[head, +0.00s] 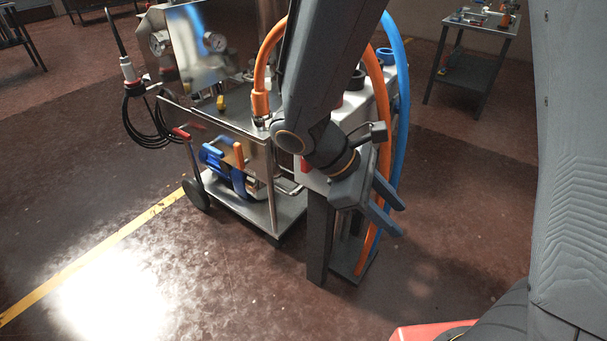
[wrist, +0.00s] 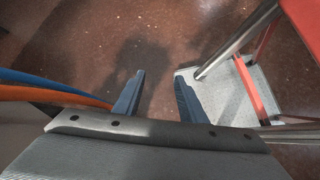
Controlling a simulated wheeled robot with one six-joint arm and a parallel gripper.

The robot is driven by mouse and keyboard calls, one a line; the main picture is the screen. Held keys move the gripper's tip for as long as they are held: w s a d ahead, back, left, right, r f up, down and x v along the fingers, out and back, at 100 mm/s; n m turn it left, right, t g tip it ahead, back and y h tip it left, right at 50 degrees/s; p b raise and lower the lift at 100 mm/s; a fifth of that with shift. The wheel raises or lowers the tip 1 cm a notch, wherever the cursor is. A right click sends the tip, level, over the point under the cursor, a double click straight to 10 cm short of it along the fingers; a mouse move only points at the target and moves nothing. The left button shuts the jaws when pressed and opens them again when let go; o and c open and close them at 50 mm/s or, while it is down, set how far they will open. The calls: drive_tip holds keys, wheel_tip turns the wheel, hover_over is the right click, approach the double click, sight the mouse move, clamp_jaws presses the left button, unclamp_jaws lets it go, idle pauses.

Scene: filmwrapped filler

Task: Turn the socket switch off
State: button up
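My gripper (head: 399,219) is open, with nothing between its fingers. It hangs in front of a grey box on a post (head: 320,235), to the right of the steel cart. In the wrist view my gripper (wrist: 160,78) points at the brown floor, with its two blue-grey fingers apart. I cannot make out the socket switch for certain in either view. A small red part (head: 304,165) shows on the grey box at the left edge of my arm; I cannot tell whether it is the switch. My arm hides much of the box face.
An orange hose (head: 264,65) and a blue hose (head: 404,90) arch around the box, close to my gripper. The steel cart (head: 225,120) with a blue pump (head: 222,168) stands to the left. A small table (head: 470,60) stands at the back right. Floor at front left is clear.

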drive_tip(key=w+a+f+n+t+h+b, duration=0.3)
drive_tip(key=w+a+n+t+b, duration=0.1)
drive_tip(key=w+n, duration=0.25)
drive_tip(key=n+t+b, duration=0.6)
drive_tip(key=n+t, duration=0.3)
drive_tip(key=t, duration=0.2)
approach(302, 161)
drive_tip(key=w+d, duration=0.1)
drive_tip(key=d, duration=0.1)
drive_tip(key=shift+m+y, duration=0.25)
drive_tip(key=shift+y, duration=0.05)
drive_tip(key=x, duration=0.5)
drive_tip(key=r+x, duration=0.1)
drive_tip(key=x, duration=0.1)
drive_tip(key=shift+w+b, duration=0.25)
drive_tip(key=shift+b, duration=0.05)
clamp_jaws()
